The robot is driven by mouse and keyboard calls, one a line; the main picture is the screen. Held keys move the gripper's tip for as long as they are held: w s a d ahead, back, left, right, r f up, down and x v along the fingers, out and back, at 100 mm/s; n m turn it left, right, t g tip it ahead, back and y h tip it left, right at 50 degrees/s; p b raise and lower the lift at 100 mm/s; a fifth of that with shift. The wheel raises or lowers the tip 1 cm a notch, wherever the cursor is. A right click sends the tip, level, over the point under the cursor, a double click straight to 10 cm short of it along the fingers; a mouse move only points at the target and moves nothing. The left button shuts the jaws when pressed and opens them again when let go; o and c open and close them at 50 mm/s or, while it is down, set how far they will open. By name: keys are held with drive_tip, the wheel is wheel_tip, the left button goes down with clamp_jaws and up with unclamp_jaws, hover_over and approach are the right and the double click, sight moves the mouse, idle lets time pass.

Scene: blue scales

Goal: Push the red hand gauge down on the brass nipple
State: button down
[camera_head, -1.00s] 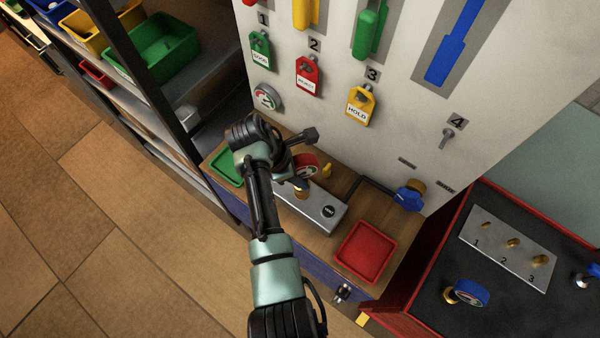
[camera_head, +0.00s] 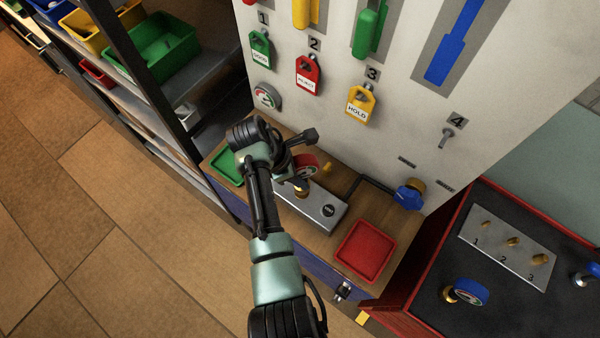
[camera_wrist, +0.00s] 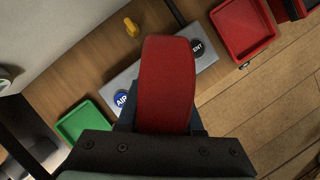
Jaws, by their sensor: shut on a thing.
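The red hand gauge (camera_head: 308,164) is held in my gripper (camera_head: 298,182), above the grey metal block on the wooden bench. In the wrist view the red gauge body (camera_wrist: 166,85) stands between the jaws of my gripper (camera_wrist: 163,122), which are shut on it. A brass piece, seemingly the brass nipple (camera_head: 301,194), shows on the grey block (camera_head: 318,206) just below the gauge. I cannot tell whether gauge and nipple touch. In the wrist view the gauge hides the nipple.
A green tray (camera_head: 227,166) lies left, a red tray (camera_head: 366,250) right. A yellow knob (camera_head: 328,167) and a blue valve handle (camera_head: 408,195) are near the panel.

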drive_tip(key=shift+w+f+b, duration=0.1)
drive_tip(key=shift+f+b, duration=0.8)
drive_tip(key=shift+f, duration=0.5)
idle(0.4)
drive_tip(key=shift+c, duration=2.4)
unclamp_jaws()
drive_tip(key=b+v, duration=0.1)
drive_tip(key=v, duration=1.2)
